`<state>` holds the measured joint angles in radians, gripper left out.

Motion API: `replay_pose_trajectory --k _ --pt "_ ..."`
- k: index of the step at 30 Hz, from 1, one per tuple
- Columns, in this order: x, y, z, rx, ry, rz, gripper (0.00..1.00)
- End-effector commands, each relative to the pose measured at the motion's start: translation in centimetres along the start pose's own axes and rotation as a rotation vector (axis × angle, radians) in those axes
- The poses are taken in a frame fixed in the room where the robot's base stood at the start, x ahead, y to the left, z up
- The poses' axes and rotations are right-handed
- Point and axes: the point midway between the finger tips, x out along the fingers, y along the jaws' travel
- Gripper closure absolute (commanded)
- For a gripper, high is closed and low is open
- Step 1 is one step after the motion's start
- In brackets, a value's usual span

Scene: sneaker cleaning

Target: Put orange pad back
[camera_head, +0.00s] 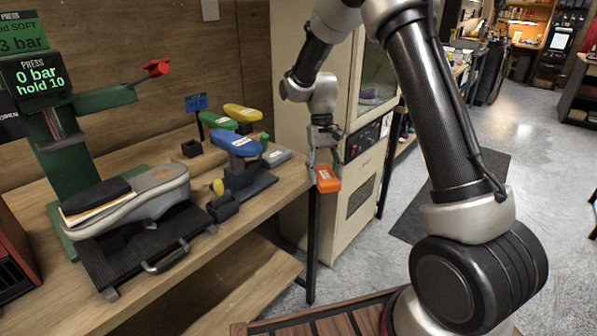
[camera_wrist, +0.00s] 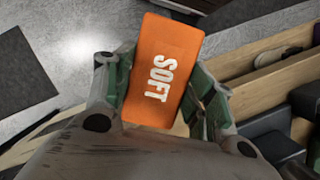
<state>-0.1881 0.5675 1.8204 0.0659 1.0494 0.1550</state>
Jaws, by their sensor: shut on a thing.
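The orange pad (camera_head: 327,179) is a small block held in the jaws of my gripper (camera_head: 323,165), just off the right end of the workbench. In the wrist view the orange pad (camera_wrist: 162,70) fills the middle and carries the white word SOFT. The green-padded fingers of my gripper (camera_wrist: 160,95) press on both its sides. No other part of the pad's far side shows.
A green press (camera_head: 62,150) with a sneaker sole (camera_head: 135,200) under it stands at the left of the bench. A grey block (camera_head: 277,157) lies near the bench's right end. A beige cabinet (camera_head: 290,80) stands behind my gripper. Open floor lies to the right.

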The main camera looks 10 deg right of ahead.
Motion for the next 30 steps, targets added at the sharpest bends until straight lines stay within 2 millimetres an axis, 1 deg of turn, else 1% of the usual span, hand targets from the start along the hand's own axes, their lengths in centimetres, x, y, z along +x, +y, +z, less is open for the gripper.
replay_pose_trajectory --k 1,5,8,11,14,15,17,18,22,24,27,30 --pt "-1.1 -0.6 0.5 0.058 0.005 -0.02 0.75" --pt "-2.7 -1.6 1.5 0.258 0.003 -0.083 0.75" --pt "-3.8 -2.3 2.3 0.445 0.002 -0.141 0.75" --pt "-4.7 -3.0 3.1 0.681 0.001 -0.215 0.75" --pt "-5.5 -3.5 3.8 0.969 0.001 -0.306 0.75" --pt "-5.7 -3.7 4.1 1.092 0.001 -0.343 0.75" --pt "-5.9 -4.0 4.3 1.276 0.002 -0.401 0.75" --pt "-5.9 -4.1 4.5 1.397 0.0 -0.438 0.75" --pt "-5.7 -4.2 4.5 1.747 0.0 -0.546 0.75" --pt "-5.5 -4.2 4.4 1.884 0.001 -0.587 0.75" --pt "-5.4 -4.3 4.2 2.021 0.0 -0.63 0.75" --pt "-5.5 -4.3 4.0 2.123 -0.001 -0.661 0.75"
